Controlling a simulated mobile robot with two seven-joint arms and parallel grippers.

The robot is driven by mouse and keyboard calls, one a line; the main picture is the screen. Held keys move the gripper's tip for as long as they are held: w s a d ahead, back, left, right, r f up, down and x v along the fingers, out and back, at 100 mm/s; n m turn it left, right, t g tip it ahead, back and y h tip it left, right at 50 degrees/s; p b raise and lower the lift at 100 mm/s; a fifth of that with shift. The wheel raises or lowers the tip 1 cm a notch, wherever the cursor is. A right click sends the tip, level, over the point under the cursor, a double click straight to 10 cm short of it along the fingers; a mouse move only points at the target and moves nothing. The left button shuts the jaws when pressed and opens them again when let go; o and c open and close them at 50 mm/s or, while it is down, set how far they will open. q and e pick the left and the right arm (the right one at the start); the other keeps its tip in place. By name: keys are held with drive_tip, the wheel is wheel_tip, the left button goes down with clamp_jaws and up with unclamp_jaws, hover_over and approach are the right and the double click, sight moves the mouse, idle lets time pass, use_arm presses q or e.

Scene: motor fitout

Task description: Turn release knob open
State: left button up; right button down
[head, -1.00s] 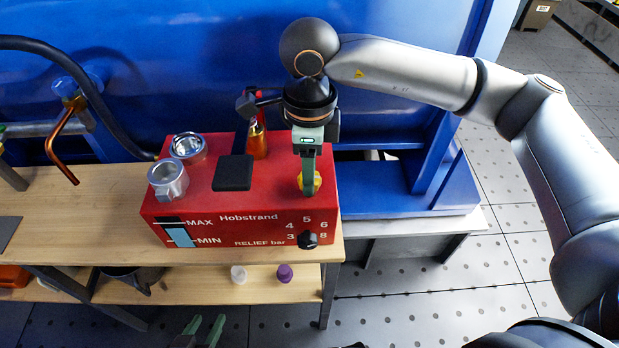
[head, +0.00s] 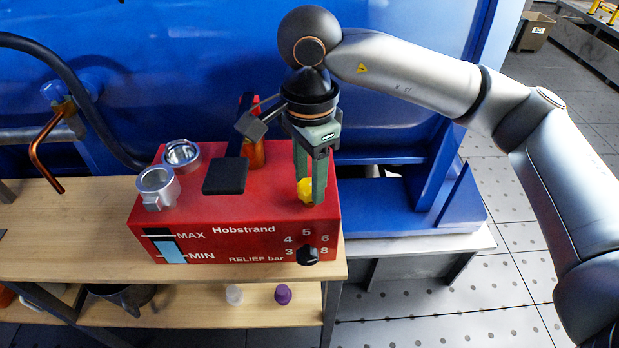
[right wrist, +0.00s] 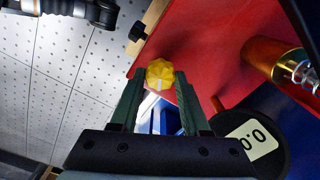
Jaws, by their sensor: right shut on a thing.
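The release knob (head: 305,189) is yellow and lobed, on the top right of the red Hobstrand box (head: 215,222). In the right wrist view the knob (right wrist: 160,74) shows a pale mark on its near side. My right gripper (head: 308,198) points down from above, its green fingers on either side of the knob and shut on it. In the right wrist view its fingertips (right wrist: 160,80) flank the knob. My left gripper is out of view in the head view.
A black pedal-like pad (head: 225,175) and a brass fitting (head: 253,152) are left of the right gripper. A black relief dial (head: 307,255) is on the front. The wooden bench (head: 80,240) is clear to the left.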

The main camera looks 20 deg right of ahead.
sight(310, 185)
idle(0.4)
drive_tip(key=shift+c, duration=1.9)
unclamp_jaws()
wheel_tip(310, 185, up, 13)
drive_tip(key=p, duration=0.2)
drive_tip(key=shift+f, duration=0.2)
